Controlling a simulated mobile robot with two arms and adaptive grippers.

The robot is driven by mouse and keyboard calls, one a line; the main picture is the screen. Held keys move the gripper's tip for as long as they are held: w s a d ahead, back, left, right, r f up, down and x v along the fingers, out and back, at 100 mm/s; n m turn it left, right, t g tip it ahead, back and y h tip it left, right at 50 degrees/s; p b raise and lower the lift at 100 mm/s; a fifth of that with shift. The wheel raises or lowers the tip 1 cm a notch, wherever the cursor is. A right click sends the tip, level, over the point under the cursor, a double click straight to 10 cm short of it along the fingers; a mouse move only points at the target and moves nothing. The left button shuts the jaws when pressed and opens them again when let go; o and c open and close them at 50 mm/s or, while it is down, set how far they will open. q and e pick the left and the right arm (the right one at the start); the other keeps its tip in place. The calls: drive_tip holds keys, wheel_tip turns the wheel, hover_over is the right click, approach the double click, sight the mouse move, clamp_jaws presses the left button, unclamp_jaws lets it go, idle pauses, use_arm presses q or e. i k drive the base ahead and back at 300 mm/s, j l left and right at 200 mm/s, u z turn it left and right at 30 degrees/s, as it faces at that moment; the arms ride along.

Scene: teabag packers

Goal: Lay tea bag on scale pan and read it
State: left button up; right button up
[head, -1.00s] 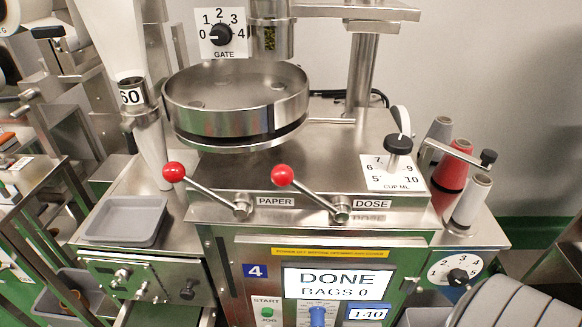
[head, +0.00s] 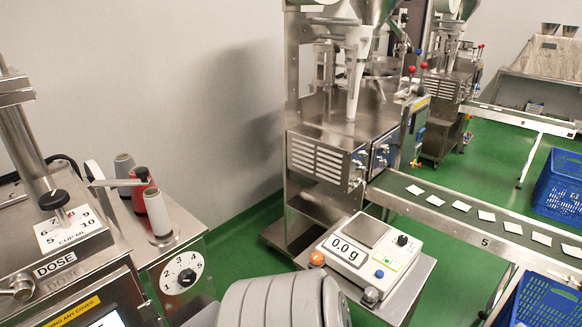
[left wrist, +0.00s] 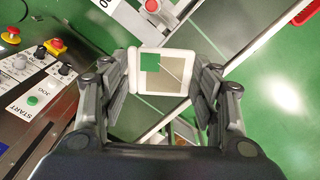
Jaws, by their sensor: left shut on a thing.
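The tea bag (left wrist: 152,88) shows in the left wrist view as a pale square with a white rim, a green patch and a thin string. My left gripper (left wrist: 166,80) is shut on it, one finger at each side edge. The scale (head: 348,260) stands on a small steel table in the head view, with a display reading 0.0 g. Its square steel pan (head: 367,232) is bare. Neither gripper shows in the head view; the left gripper and bag are apart from the scale there.
A conveyor (head: 480,222) with several white bags runs behind the scale's steel table (head: 405,290). A blue crate (head: 545,303) is at the lower right. Machine 4's dose panel (head: 75,235) and thread spools (head: 158,212) are at left. A control panel (left wrist: 35,80) lies left of my left gripper.

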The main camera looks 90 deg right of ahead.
sight(375, 232)
drive_tip(key=k+z, duration=0.1)
drive_tip(key=z, duration=1.05)
drive_tip(key=l+z, duration=0.1)
drive_tip(key=z, duration=3.15)
drive_tip(key=i+j+z, duration=0.1)
drive_tip(key=j, duration=0.3)
drive_tip(key=i+j+z, duration=0.1)
drive_tip(key=j, duration=0.35)
drive_tip(key=i+j+z, duration=0.1)
drive_tip(key=j, duration=0.35)
drive_tip(key=i, duration=0.1)
